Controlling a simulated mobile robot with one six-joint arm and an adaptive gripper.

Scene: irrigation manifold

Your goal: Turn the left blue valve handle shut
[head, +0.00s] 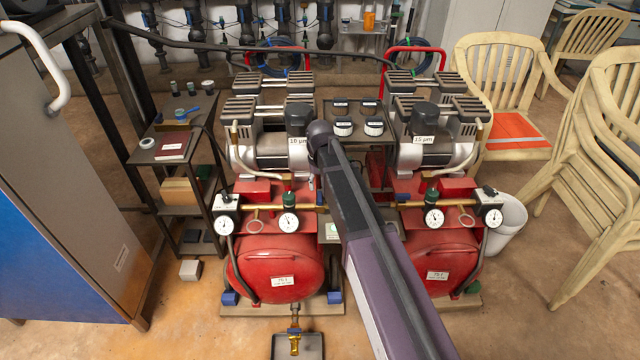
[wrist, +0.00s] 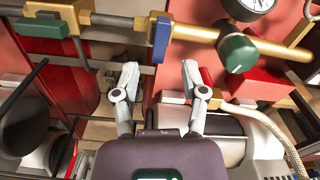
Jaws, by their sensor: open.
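In the wrist view a blue valve handle (wrist: 161,38) sits on the brass pipe (wrist: 205,36) and lies across it. My gripper (wrist: 160,72) is open and empty, its fingertips a little short of this handle, one to either side. The wrist view looks turned round against the head view, so the handle in front of my gripper seems the left one of the two. In the head view my arm hides most of this area and the gripper.
A green knob (wrist: 238,53) and a gauge sit on the pipe beside the nearer blue handle. The left red tank (head: 275,258) and right red tank (head: 440,255) stand below the pumps. A shelf (head: 175,150) stands left; chairs (head: 500,80) stand right.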

